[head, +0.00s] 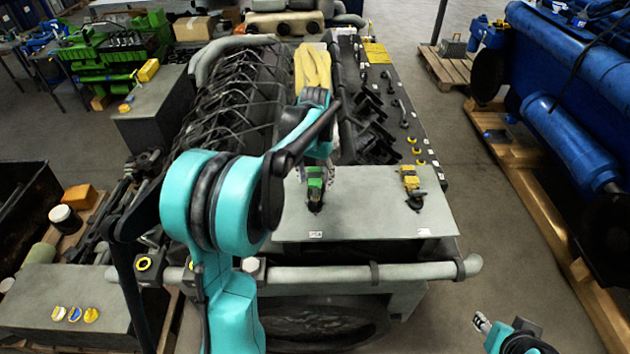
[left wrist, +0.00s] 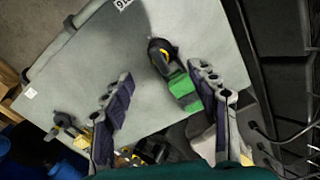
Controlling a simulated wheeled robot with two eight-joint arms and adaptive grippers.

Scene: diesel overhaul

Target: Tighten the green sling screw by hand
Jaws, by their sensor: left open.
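The green sling screw (head: 315,183) stands on the grey plate, with a black and yellow end. In the left wrist view the green sling screw (left wrist: 182,88) shows between my fingers, nearer the right-hand one. My left gripper (head: 322,172) is above it, partly hidden by my arm in the head view. In the left wrist view my left gripper (left wrist: 160,74) is open, with its two fingers apart and nothing clasped. My right gripper (head: 482,322) is at the bottom right of the head view, away from the plate; its opening is too small to judge.
The grey plate (head: 365,222) carries a yellow sling screw (head: 411,185) to the right. Behind it is the dark engine block (head: 235,95) with pipes. A grey rail (head: 340,273) runs along the front. Blue machinery (head: 565,80) stands at the right; floor is free between.

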